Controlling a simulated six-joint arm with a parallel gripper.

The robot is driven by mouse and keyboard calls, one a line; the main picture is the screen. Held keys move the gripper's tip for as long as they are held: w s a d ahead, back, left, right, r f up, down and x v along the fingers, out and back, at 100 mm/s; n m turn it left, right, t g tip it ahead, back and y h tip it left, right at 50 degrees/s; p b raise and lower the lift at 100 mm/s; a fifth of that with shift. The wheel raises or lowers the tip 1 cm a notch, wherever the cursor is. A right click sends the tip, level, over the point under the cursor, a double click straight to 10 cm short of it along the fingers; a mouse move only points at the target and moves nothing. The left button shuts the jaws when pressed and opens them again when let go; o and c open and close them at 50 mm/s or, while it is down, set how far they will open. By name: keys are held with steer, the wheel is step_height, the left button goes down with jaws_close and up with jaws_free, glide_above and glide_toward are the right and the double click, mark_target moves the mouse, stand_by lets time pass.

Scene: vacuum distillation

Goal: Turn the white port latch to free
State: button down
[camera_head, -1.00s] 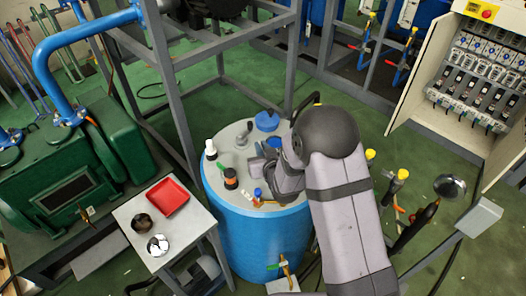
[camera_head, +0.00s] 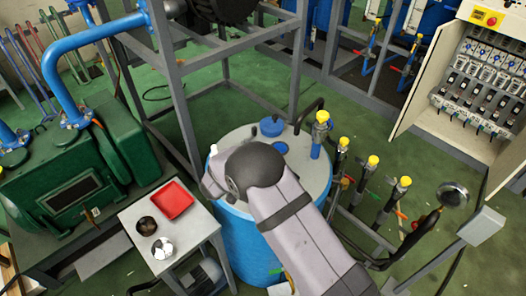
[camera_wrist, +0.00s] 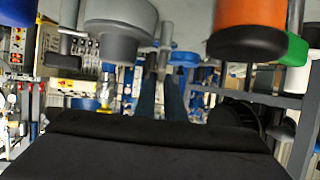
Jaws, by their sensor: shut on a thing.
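The blue drum (camera_head: 240,245) stands in the middle of the head view with a pale grey lid (camera_head: 318,172). My arm's rounded grey wrist covers the left part of the lid and hides my gripper there. In the wrist view my gripper (camera_wrist: 160,78) shows as two narrow dark-blue fingers, close together. They are shut on a narrow pale piece (camera_wrist: 166,38), which seems to be the white port latch. Its turned angle cannot be made out. A grey round fitting (camera_wrist: 118,40) is beside it on the left, and an orange bottle (camera_wrist: 250,15) with a dark end is on the right.
A small white table (camera_head: 190,232) with a red tray (camera_head: 172,200) stands left of the drum. Blue caps (camera_head: 271,126) sit on the lid's far side. Yellow-capped valves (camera_head: 372,162) stand at the right. A grey frame (camera_head: 180,105) rises behind the drum.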

steer(key=m+h, duration=0.1)
steer(key=m+g+h, duration=0.1)
steer(key=shift+w+a+g+h+b, duration=0.2)
steer(key=shift+g+h+b, duration=0.1)
steer(key=shift+b, duration=0.1)
steer(key=shift+m, duration=0.5)
steer(key=shift+r+g+h, duration=0.15)
steer(key=shift+g+h, duration=0.25)
steer(key=c, duration=1.8)
jaws_free()
steer(key=shift+c, duration=0.2)
steer(key=b+v, duration=0.2)
steer(key=v, duration=0.5)
steer(key=shift+b, duration=0.35)
